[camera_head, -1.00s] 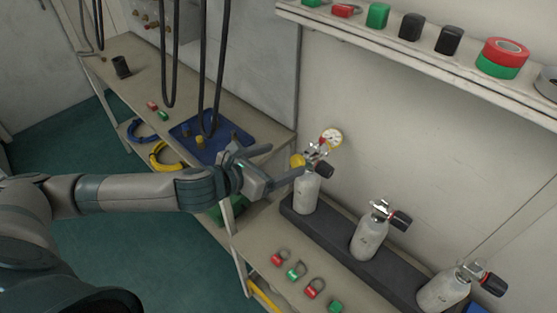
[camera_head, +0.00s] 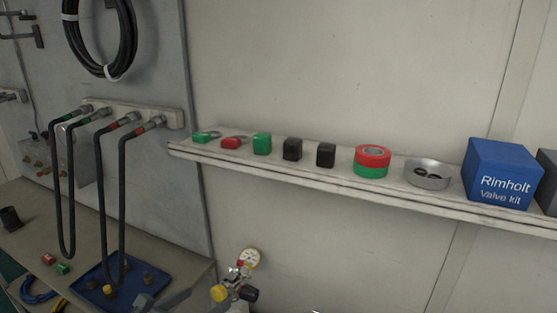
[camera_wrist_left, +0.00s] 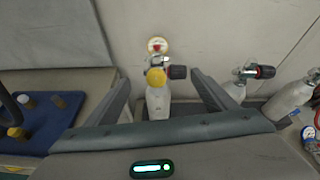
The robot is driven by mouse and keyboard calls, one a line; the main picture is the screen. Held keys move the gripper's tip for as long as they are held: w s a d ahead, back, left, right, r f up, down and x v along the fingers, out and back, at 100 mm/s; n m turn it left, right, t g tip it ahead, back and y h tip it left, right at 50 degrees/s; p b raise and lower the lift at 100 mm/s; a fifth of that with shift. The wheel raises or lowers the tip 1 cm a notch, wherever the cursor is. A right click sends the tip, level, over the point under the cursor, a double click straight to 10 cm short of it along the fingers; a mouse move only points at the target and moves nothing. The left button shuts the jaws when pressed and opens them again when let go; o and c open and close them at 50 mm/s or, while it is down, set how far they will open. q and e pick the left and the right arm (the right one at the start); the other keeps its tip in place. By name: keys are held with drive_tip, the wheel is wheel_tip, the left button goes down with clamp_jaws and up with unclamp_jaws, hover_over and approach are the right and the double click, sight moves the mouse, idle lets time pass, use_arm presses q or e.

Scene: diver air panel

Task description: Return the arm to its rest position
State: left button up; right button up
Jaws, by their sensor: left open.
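My left gripper (camera_wrist_left: 160,78) is open, its two fingers spread in the left wrist view. Between and beyond them stands a pale cylinder (camera_wrist_left: 158,104) with a yellow knob (camera_wrist_left: 156,77), a black knob (camera_wrist_left: 177,72) and a round gauge (camera_wrist_left: 157,45). I cannot tell whether a finger touches it. In the head view only a small grey part of my left gripper (camera_head: 146,301) shows at the bottom edge. The gauge (camera_head: 249,259) and yellow knob (camera_head: 219,293) show there too; most of the cylinder is cut off. My right gripper is not in view.
A wall shelf (camera_head: 330,180) holds tags, small blocks, tape rolls (camera_head: 372,160), a metal dish (camera_head: 428,175) and a blue box (camera_head: 500,175). Hoses (camera_head: 100,190) hang over a blue tray (camera_head: 92,297) on the left bench. More cylinders (camera_wrist_left: 290,98) stand to the right in the wrist view.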

use_arm(q)
drive_tip(key=s+d+f+n+g+y, duration=0.25)
drive_tip(key=s+f+n, duration=0.8)
drive_tip(key=n, duration=0.95)
drive_tip(key=s+a+f+n+g+y, duration=0.1)
drive_tip(key=s+a+f+n+g, duration=0.3)
drive_tip(key=s+n, duration=0.45)
drive_tip(key=s+a+f+n+g+y, duration=0.1)
drive_tip(key=s+f+n+g, duration=0.1)
drive_tip(key=s+f+n, duration=0.7)
wheel_tip(320, 180, down, 27)
drive_tip(key=s+g+b, duration=0.2)
drive_tip(key=s+a+f+m+b, duration=0.1)
drive_tip(key=s+a+f+b, duration=0.1)
drive_tip(key=s+f, duration=1.6)
wheel_tip(320, 180, down, 4)
drive_tip(key=shift+s+a+r+g+b, duration=0.25)
drive_tip(key=shift+a+g+b, duration=0.2)
drive_tip(key=shift+a, duration=0.3)
